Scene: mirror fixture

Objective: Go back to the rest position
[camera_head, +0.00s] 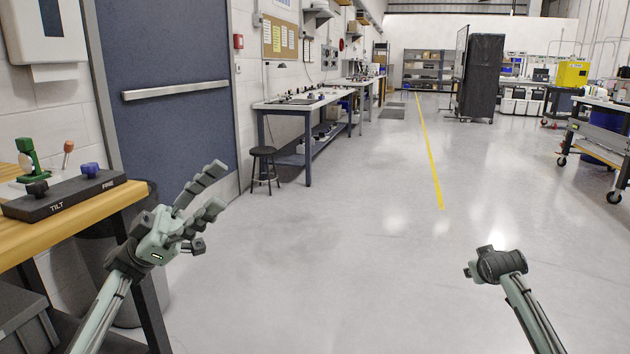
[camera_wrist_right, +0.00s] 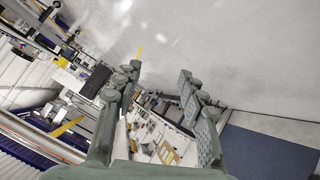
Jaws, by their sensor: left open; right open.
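My left gripper (camera_head: 217,187) is open and empty. It is held over the floor, just right of the wooden table. The mirror fixture is on that table: a dark base (camera_head: 75,195) marked TILT and FINE, with a black knob, a blue knob (camera_head: 90,169) and a green upright part (camera_head: 27,158). The left gripper is apart from it. My right arm shows at the lower right of the head view, but its fingers are hard to make out there. In the right wrist view the right gripper (camera_wrist_right: 160,75) is open, with nothing between its fingers.
The wooden table (camera_head: 60,232) stands at the left edge, with a dark bin (camera_head: 150,290) beside it. A blue door (camera_head: 160,90) is behind. A stool (camera_head: 264,168) and a workbench (camera_head: 300,105) line the wall. A cart (camera_head: 600,130) stands right. The central floor is clear.

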